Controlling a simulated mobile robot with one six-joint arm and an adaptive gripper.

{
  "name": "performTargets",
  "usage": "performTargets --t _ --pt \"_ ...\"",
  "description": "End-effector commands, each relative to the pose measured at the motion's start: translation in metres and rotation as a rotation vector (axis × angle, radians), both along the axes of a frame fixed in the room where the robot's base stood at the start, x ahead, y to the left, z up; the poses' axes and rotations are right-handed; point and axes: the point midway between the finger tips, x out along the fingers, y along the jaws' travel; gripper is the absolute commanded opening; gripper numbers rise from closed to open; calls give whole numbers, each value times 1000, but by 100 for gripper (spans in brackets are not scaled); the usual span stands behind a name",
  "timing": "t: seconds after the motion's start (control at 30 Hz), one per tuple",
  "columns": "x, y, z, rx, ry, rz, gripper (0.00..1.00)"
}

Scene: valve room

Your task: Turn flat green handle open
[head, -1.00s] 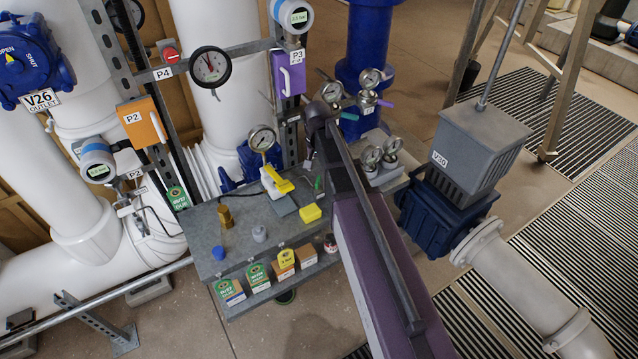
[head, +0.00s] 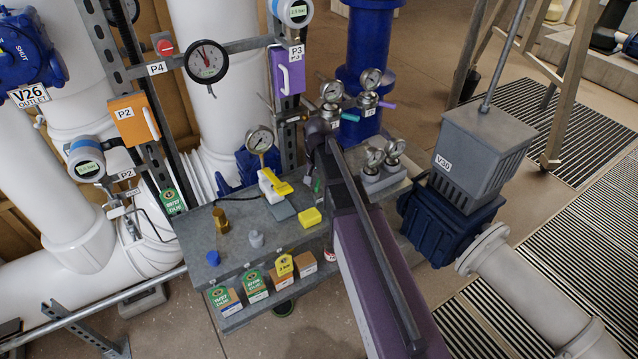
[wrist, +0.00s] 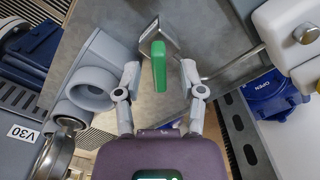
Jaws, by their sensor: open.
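The flat green handle (wrist: 159,65) shows in the wrist view, standing out from a grey metal bracket (wrist: 157,36) on a grey panel. My gripper (wrist: 160,76) is open, one finger on each side of the handle, with a gap visible on both sides. I cannot tell how deep the handle sits between the fingers. In the head view a small green piece (head: 317,184) shows just left of my arm, probably the same handle. My fingers are hidden behind my arm there.
A grey bench (head: 203,242) holds a yellow block (head: 310,217), small knobs and tagged boxes. Gauges (head: 332,91) with teal and purple handles stand behind my arm. The grey V30 actuator (head: 482,145) is to the right. A grey pipe fitting (wrist: 90,85) is left of my fingers.

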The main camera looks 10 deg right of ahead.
Motion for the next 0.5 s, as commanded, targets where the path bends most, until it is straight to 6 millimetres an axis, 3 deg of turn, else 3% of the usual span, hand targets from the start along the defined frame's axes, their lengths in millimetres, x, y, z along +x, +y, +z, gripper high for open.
performTargets --t 0.2,0.4,0.5 --pt "0 0 0 0 0 0 51" --pt "0 0 0 0 0 0 0" --pt "0 0 0 0 0 0 0"
